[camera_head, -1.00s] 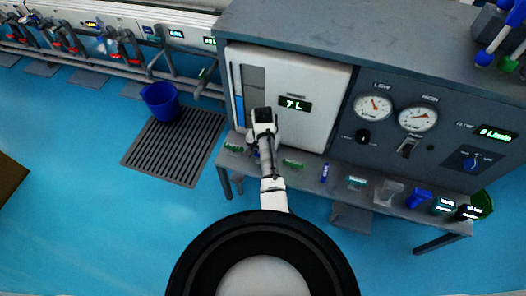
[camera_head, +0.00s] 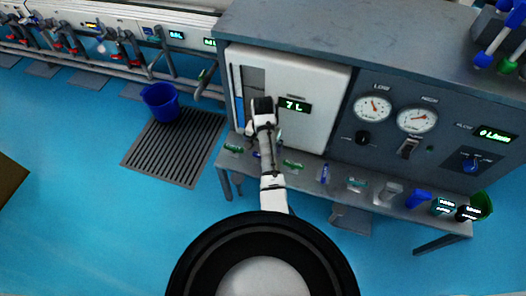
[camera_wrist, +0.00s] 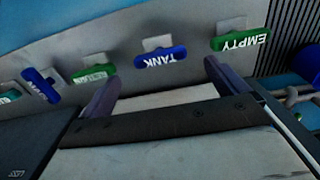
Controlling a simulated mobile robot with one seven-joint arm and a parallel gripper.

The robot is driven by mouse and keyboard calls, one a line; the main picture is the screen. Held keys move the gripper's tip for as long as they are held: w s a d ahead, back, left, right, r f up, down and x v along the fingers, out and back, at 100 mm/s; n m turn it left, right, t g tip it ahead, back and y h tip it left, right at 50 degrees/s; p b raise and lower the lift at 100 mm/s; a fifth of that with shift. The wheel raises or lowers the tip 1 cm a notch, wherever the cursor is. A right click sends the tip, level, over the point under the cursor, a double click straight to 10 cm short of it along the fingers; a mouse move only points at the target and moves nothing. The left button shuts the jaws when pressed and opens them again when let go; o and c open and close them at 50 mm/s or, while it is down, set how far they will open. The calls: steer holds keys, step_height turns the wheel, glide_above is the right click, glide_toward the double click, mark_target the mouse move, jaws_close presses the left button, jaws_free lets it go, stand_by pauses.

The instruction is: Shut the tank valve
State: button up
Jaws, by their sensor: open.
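The tank valve (camera_wrist: 160,57) has a blue handle marked TANK, upside down in the wrist view. It sits on the grey ledge, ahead of and between my gripper's (camera_wrist: 163,85) two fingers. The fingers are open with nothing between them, and the handle looks apart from them. In the head view my arm hides the gripper and most of this valve. The white tank panel (camera_head: 312,75) behind reads 7 L, and a blue level column shows at its left.
The green EMPTY handle (camera_wrist: 240,40) is close on the right in the wrist view; another green handle (camera_wrist: 94,74) is on the left. A blue handle (camera_wrist: 41,85) lies further left. A blue bucket (camera_head: 161,101) stands on the floor grate (camera_head: 165,150).

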step_height(320, 180, up, 9)
steer(key=shift+f, duration=0.15)
stand_by(0.6)
